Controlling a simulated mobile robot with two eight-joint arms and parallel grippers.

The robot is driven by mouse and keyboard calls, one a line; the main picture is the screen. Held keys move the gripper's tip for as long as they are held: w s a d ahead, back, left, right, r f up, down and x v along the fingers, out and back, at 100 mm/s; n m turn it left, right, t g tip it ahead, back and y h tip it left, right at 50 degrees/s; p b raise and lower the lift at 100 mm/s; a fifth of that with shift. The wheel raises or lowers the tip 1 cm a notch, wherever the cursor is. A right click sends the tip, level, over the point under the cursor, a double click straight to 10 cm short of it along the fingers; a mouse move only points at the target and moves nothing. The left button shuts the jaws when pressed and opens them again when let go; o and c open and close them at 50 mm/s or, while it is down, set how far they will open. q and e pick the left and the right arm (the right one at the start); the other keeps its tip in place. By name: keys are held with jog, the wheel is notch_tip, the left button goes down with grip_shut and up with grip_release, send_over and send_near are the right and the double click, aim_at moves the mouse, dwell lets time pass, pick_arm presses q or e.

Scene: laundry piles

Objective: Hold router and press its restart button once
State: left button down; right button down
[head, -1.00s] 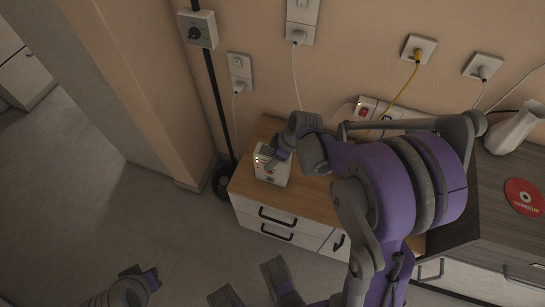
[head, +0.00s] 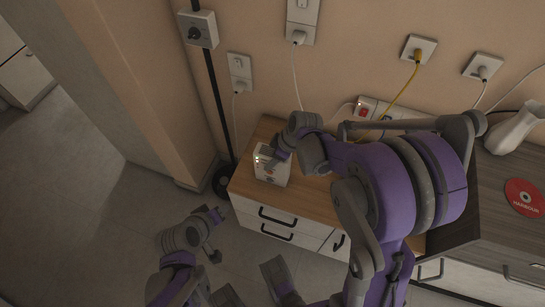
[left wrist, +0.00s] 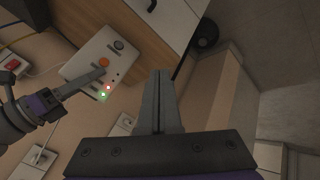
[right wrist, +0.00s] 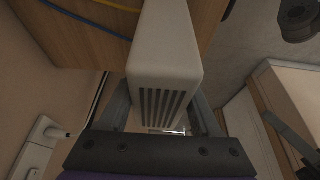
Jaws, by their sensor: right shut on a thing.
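The router (head: 272,168) is a small white box standing upright on the wooden cabinet top. My right gripper (head: 277,158) is shut on it; in the right wrist view its fingers lie on both sides of the router's vented body (right wrist: 165,65). In the left wrist view the router's front (left wrist: 90,68) shows an orange round button (left wrist: 104,62), a grey round button (left wrist: 119,45) and small lights, one green and one red. A finger of the right gripper lies across this face. My left gripper (head: 210,213) is shut and empty, in front of the cabinet, apart from the router.
The wooden-topped cabinet (head: 243,184) has drawers with dark handles. A power strip with a red switch (head: 363,111) and cables lies behind my right arm. A white vase (head: 515,130) and red disc (head: 523,196) are at right. A black pole (head: 213,95) stands left of the cabinet.

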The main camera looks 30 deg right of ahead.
pick_arm(q)
jog(key=s+d+f+h, duration=0.2)
jog(key=d+f, duration=0.2)
jog(key=d, duration=0.5)
send_near(271, 175)
jog(key=shift+a+f+x, duration=0.1)
jog(key=shift+x, duration=0.95)
jog(key=shift+a+f+x, duration=0.1)
jog(key=shift+f+x, duration=0.05)
jog(key=shift+x, duration=0.9)
jog(key=shift+w+d, duration=0.25)
jog(key=shift+d, duration=0.05)
jog(key=shift+w+d, duration=0.1)
dwell(0.6)
jog(key=shift+s+a, duration=0.4)
jog(key=shift+a, duration=0.05)
